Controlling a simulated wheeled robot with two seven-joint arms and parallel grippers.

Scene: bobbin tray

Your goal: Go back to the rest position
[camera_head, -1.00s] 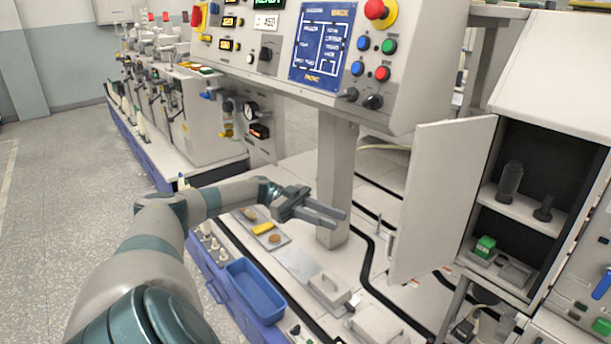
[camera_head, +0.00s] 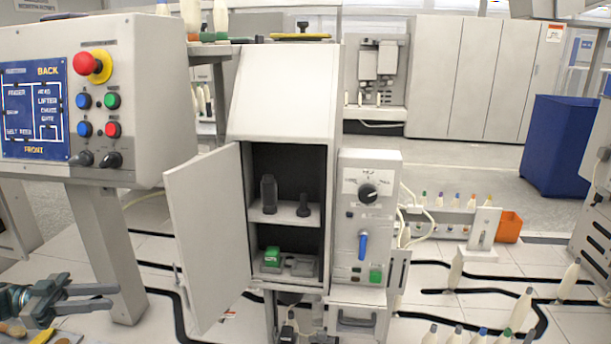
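My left gripper (camera_head: 98,298) reaches in at the lower left of the head view. Its two fingers point right, with a gap between them and nothing held. The rest of my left arm is out of view. My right arm and gripper are not in view.
A cabinet with an open door (camera_head: 205,235) stands in the middle, with dark bobbins (camera_head: 268,194) on its shelf and a green block (camera_head: 272,257) below. The control panel (camera_head: 165,110) overhangs the left side. A blue bin (camera_head: 560,148) stands at the back right.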

